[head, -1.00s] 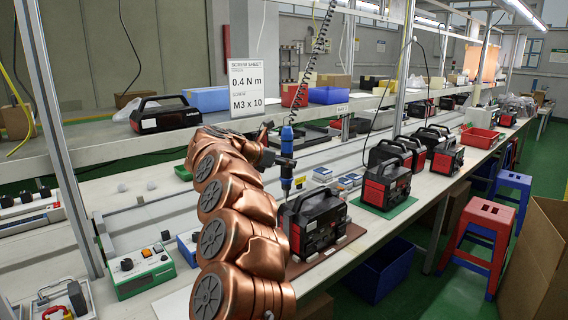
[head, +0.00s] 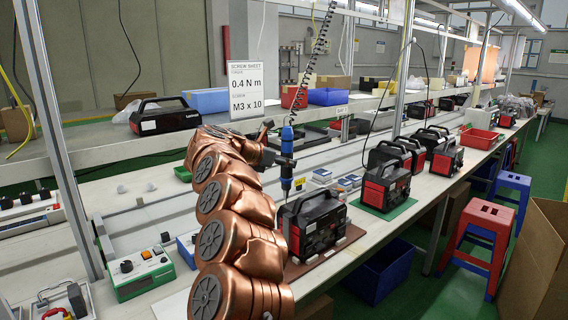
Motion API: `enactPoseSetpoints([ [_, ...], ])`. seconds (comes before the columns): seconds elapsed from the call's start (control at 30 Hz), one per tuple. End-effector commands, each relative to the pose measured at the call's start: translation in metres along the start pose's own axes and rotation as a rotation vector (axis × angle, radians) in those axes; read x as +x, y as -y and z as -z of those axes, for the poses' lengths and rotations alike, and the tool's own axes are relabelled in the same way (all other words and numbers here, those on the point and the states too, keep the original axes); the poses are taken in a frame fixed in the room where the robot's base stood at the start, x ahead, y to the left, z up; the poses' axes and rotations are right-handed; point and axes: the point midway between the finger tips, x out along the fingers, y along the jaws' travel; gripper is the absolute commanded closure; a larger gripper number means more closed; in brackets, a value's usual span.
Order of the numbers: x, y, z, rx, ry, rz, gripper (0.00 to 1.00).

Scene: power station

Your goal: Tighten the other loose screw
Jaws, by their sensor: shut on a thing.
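A blue electric screwdriver (head: 287,140) hangs upright from a coiled black cord. My gripper (head: 284,160) is shut on the screwdriver around its body; the copper arm hides part of the grip. The screwdriver's lower end points down above the near black and red power station (head: 314,224), close to its left top edge. I cannot tell whether the bit touches it. The power station sits on a brown mat (head: 348,236) on the bench. The screws are too small to make out. A sign (head: 245,85) reads 0.4 N m and M3 x 10.
A second power station (head: 386,186) stands on a green mat to the right, with several more behind. A green and white meter box (head: 141,272) is at the left. Stools (head: 483,235) and a cardboard box (head: 535,260) stand beside the bench.

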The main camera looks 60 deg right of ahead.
Motion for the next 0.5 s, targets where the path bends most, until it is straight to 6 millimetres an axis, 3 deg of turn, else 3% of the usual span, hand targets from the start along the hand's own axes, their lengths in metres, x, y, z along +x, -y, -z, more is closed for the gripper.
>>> enactPoseSetpoints([
  [0.5, -0.015, -0.001, -0.031, -0.002, 0.001, -0.003, 1.00],
])
